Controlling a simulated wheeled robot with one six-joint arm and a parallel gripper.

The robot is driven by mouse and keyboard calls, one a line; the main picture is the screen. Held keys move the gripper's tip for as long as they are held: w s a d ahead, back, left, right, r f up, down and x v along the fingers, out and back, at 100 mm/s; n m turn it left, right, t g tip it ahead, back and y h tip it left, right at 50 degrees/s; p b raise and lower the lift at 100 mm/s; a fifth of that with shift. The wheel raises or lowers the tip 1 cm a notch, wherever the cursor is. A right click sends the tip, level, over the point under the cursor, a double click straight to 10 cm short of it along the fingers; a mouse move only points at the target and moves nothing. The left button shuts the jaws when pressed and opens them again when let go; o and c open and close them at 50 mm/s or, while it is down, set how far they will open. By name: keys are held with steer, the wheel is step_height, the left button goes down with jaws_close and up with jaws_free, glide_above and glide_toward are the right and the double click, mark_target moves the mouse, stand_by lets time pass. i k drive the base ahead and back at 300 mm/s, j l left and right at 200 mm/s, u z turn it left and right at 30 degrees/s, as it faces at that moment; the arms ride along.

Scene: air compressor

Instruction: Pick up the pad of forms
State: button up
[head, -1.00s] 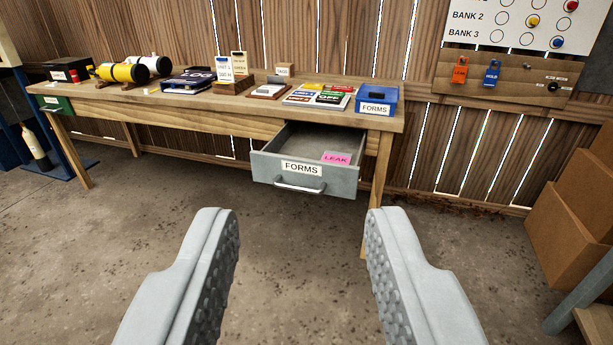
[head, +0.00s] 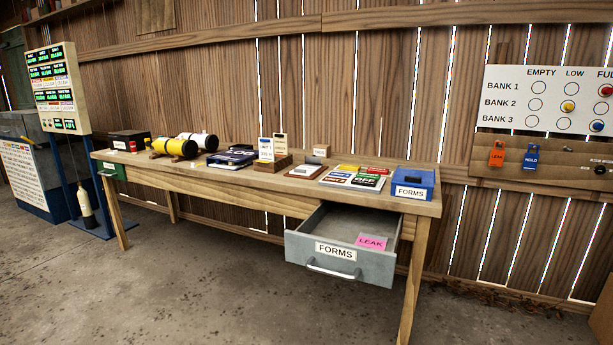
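A grey drawer (head: 300,248) labelled FORMS hangs open under the right end of the wooden workbench. A pink item marked LEAK (head: 371,242) lies at its front right; I cannot tell whether it is a pad or a single sheet. The rest of the visible drawer floor looks bare. A blue box (head: 412,180) labelled FORMS stands on the bench top above the drawer, its contents hidden. Nothing in view is clearly recognisable as the pad of forms. My gripper is not in this view.
The workbench (head: 230,192) holds signs and cards (head: 352,178), a dark binder (head: 232,158) and a yellow cylinder (head: 174,147). A display panel (head: 58,90) stands at left. Tags and a BANK board (head: 545,102) hang at right. The concrete floor (head: 180,290) in front is clear.

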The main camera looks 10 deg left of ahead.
mark_target(308, 170)
steer(key=i+j, duration=0.7)
steer(key=i, duration=0.2)
steer(key=i+j, duration=0.7)
steer(key=i, duration=0.15)
steer(key=i+j, duration=0.7)
steer(key=i, duration=0.2)
steer(key=l+z, duration=0.05)
